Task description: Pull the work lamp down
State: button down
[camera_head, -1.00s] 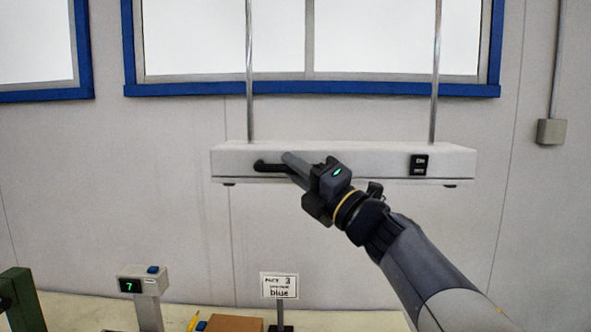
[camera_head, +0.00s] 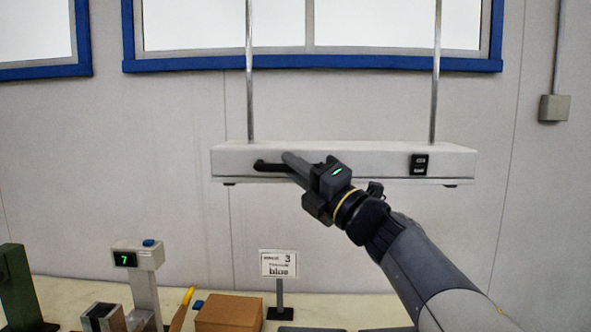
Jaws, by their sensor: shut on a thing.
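The work lamp (camera_head: 380,160) is a long pale grey bar hanging level on two metal rods in front of the wall. A black handle (camera_head: 266,166) is on the left part of its front face, and a small black switch panel is on the right part. My gripper (camera_head: 290,165) reaches in from the lower right and is shut on the handle. Its fingers hide the right part of the handle.
A green post (camera_head: 18,285) stands at left. Space between lamp and bench is clear.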

notch_tip(320, 180, down, 21)
jog(key=b, duration=1.8)
jog(key=shift+b, duration=0.4)
jog(key=shift+w+f, duration=0.1)
jog(key=shift+f, duration=0.1)
jog(key=c, duration=1.5)
grip_release()
jog(key=shift+r, duration=0.1)
jog(key=shift+o, duration=0.5)
jog(key=shift+r, duration=0.1)
jog(key=shift+d, duration=0.1)
jog(key=b+v, duration=0.1)
jog(key=v, duration=0.9)
jog(key=shift+s+d, duration=0.15)
jog(key=shift+s, duration=0.2)
